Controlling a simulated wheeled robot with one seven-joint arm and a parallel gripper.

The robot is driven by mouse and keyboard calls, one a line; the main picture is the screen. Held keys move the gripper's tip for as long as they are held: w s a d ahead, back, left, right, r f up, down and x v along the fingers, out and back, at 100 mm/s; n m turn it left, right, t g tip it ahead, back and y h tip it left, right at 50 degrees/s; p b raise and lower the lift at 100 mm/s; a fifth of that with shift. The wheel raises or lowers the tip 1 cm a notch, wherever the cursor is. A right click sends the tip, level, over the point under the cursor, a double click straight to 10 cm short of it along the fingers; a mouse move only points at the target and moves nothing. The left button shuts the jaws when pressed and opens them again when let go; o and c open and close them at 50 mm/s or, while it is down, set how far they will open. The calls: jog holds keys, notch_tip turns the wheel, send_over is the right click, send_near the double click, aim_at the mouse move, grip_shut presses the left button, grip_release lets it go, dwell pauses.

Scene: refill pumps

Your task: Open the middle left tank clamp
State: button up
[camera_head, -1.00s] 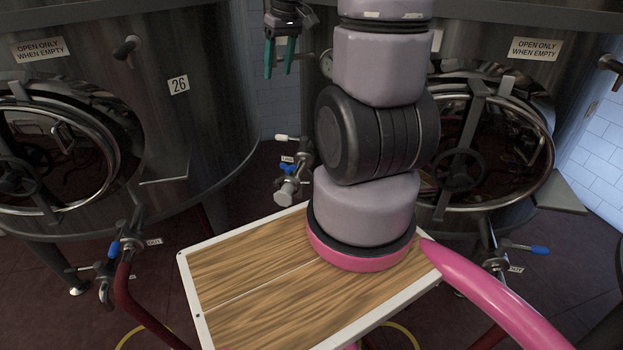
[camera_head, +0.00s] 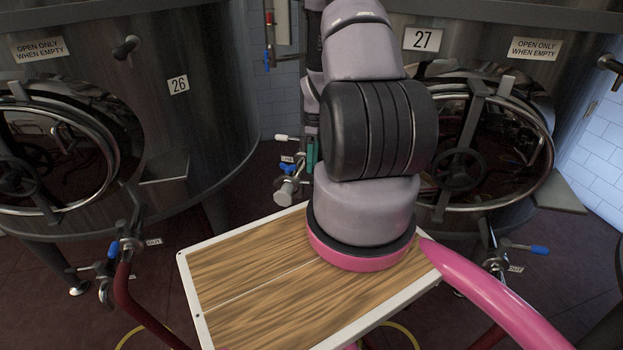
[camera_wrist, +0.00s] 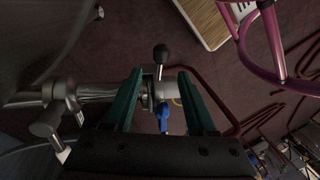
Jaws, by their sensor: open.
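A metal outlet fitting (camera_head: 291,182) with a blue valve handle (camera_head: 287,168) stands between the two tanks in the head view. In the wrist view its metal pipe (camera_wrist: 96,90) runs in from the left, with a black knob (camera_wrist: 160,54) and the blue handle (camera_wrist: 164,117). A metal clamp-like joint (camera_wrist: 147,92) sits on the pipe; its exact state is unclear. My gripper (camera_wrist: 157,75) is open, with one green finger on each side of this joint in the picture. I cannot tell whether they touch it. In the head view my arm mostly hides the gripper.
Tank 26 (camera_head: 200,120) stands left and tank 27 (camera_head: 480,45) right. Another valve fitting (camera_head: 118,250) is at the left, and one with a blue-tipped lever (camera_head: 538,249) at the right. My arm rises over the wooden board. A red hose (camera_head: 128,308) hangs low left.

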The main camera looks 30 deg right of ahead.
aim_at(298, 181)
jog(key=f, duration=0.6)
jog(key=shift+s+a, duration=0.4)
jog(key=shift+c, duration=0.4)
grip_shut()
dwell(0.6)
